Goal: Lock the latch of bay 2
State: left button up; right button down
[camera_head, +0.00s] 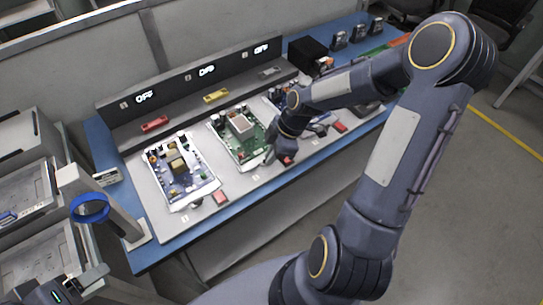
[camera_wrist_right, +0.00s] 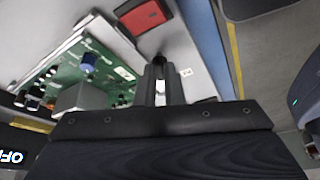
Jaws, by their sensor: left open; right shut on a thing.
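The middle bay holds a green circuit board (camera_head: 240,135), which also shows in the wrist view (camera_wrist_right: 112,62). A red block (camera_head: 287,160) sits at its front corner; it shows in the wrist view as a red square in a black frame (camera_wrist_right: 145,14). My right gripper (camera_head: 270,155) is down at the board's front edge. In the wrist view my right gripper (camera_wrist_right: 160,72) is shut on a small dark part, seemingly the latch, mostly hidden between the fingers. My left gripper (camera_head: 82,290) is open at the bottom left, away from the bays.
A blue table (camera_head: 105,150) carries the grey bay fixture. Another board (camera_head: 180,170) lies left, and a third (camera_head: 280,100) right, partly behind my arm. Three displays read OFF (camera_head: 146,96). A black box (camera_head: 308,54) stands behind right. A post with a blue ring (camera_head: 90,208) stands left.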

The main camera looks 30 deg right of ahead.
jog(key=m+t+b, duration=0.1)
jog(key=m+b, duration=0.1)
jog(key=m, duration=0.1)
jog(key=m+t+h+b, duration=0.1)
jog(key=m+b, duration=0.1)
jog(key=m, duration=0.1)
jog(key=shift+s+a+f+b, duration=0.15)
jog(key=shift+s+a+b, duration=0.05)
jog(key=shift+b, duration=0.15)
jog(key=m+h+b, duration=0.1)
jog(key=m+b, duration=0.1)
jog(key=m+h+b, duration=0.1)
jog(key=m+b, duration=0.1)
jog(key=shift+a+m+t, duration=0.2)
jog(key=shift+m+t, duration=0.1)
jog(key=shift+t, duration=0.1)
jog(key=shift+s+m+h+b, duration=0.1)
jog(key=shift+m+h+b, duration=0.3)
jog(key=shift+m+b, duration=0.85)
jog(key=shift+r, duration=0.2)
jog(key=c, duration=1.5)
grip_release()
jog(key=shift+c, duration=0.2)
jog(key=p+v, duration=0.1)
jog(key=v, duration=0.6)
jog(key=shift+s+r+p, duration=0.25)
jog(key=shift+r+p, duration=0.05)
jog(key=shift+r, duration=0.05)
